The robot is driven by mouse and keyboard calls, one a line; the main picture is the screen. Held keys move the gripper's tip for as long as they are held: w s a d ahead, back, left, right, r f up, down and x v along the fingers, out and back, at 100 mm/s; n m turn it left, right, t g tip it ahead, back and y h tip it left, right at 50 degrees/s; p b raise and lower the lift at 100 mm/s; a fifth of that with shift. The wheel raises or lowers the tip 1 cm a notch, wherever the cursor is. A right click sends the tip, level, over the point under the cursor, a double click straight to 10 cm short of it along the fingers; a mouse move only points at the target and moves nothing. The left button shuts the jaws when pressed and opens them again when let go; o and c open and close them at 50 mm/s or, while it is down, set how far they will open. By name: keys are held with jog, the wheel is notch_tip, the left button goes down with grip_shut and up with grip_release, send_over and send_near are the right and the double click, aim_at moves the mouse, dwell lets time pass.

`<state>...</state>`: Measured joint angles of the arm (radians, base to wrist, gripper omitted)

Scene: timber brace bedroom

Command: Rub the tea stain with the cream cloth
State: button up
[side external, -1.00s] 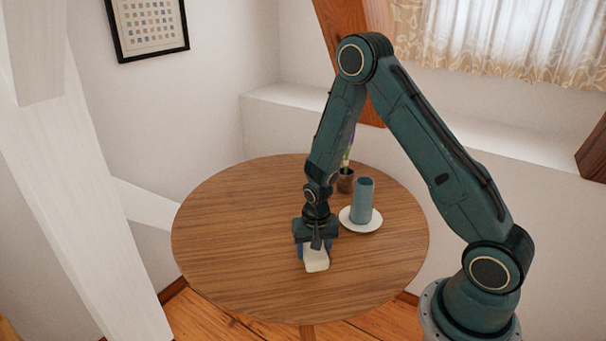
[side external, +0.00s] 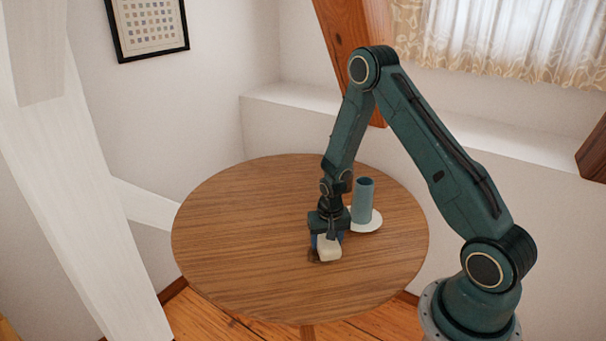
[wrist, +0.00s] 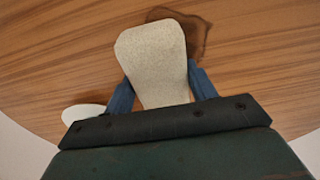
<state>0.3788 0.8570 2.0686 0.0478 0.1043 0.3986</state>
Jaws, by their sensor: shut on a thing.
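My gripper (side external: 326,240) is shut on the cream cloth (side external: 329,249), a thick folded pad low at the round table's surface. In the wrist view the cream cloth (wrist: 155,60) sits between the blue fingers of my gripper (wrist: 157,90). The brown tea stain (wrist: 195,35) shows past the cloth's far end and along its right side; the cloth covers part of it. In the side view a small dark edge of the tea stain (side external: 313,256) shows at the cloth's left. I cannot tell whether the cloth presses on the wood.
A blue-grey cup (side external: 363,200) stands on a white saucer (side external: 373,222) just right of and behind my gripper. The saucer's edge (wrist: 84,115) also shows in the wrist view. The left and front of the wooden table (side external: 240,240) are clear.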

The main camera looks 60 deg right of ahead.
aim_at(313, 263)
jog(key=shift+a+f, duration=0.1)
jog(key=shift+a, duration=3.5)
notch_tip(313, 263, up, 8)
jog(key=shift+r, duration=0.2)
jog(key=shift+f, duration=0.2)
